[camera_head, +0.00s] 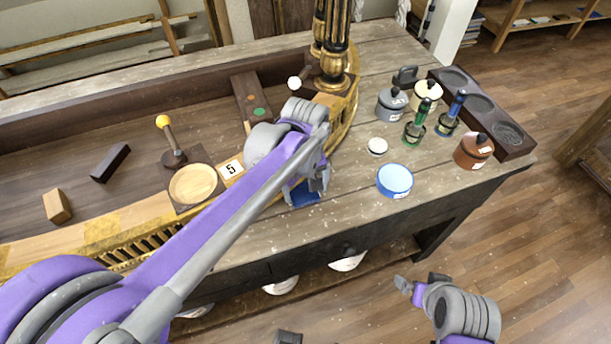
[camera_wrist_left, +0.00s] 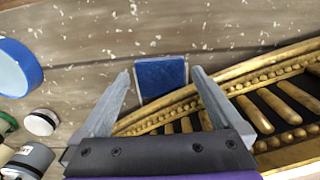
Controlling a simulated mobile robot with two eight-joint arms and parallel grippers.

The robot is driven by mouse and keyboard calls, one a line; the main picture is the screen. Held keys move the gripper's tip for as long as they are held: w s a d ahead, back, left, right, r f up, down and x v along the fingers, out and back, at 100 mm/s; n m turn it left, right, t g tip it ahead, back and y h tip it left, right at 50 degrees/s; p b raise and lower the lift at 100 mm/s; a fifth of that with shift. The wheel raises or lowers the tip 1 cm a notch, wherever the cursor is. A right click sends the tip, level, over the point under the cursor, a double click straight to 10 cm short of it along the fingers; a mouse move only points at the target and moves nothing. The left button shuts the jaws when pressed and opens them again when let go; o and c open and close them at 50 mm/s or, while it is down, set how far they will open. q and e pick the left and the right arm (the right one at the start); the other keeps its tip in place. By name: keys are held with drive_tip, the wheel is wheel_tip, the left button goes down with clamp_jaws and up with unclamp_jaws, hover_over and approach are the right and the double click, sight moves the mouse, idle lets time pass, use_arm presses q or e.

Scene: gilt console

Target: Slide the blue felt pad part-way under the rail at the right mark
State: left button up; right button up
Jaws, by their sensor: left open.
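The blue felt pad (camera_head: 303,195) lies on the wooden table top beside the gilt rail, partly hidden by my left gripper in the head view. In the left wrist view the pad (camera_wrist_left: 160,75) shows between the spread fingers. Its lower edge meets the outline of the gilt rail (camera_wrist_left: 262,72); I cannot tell whether any of it is under the rail. My left gripper (camera_wrist_left: 160,85) is open, with a finger on each side of the pad and nothing gripped; it also shows in the head view (camera_head: 312,188). My right gripper (camera_head: 418,287) is low, off the table's front; its jaws are unclear.
A blue-rimmed round dish (camera_head: 395,181) and a white disc (camera_head: 377,146) stand to the right of the pad. Lidded jars, including a brown one (camera_head: 474,151), and green (camera_head: 416,125) and blue-handled tools stand beyond. A gilt column (camera_head: 333,50) rises behind my left gripper.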

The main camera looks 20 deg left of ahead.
sight(303, 194)
use_arm(q)
drive_tip(key=shift+f, duration=1.2)
drive_tip(key=shift+c, duration=0.3)
drive_tip(key=c, duration=1)
drive_tip(key=shift+w+a, duration=0.1)
drive_tip(key=shift+w, duration=0.05)
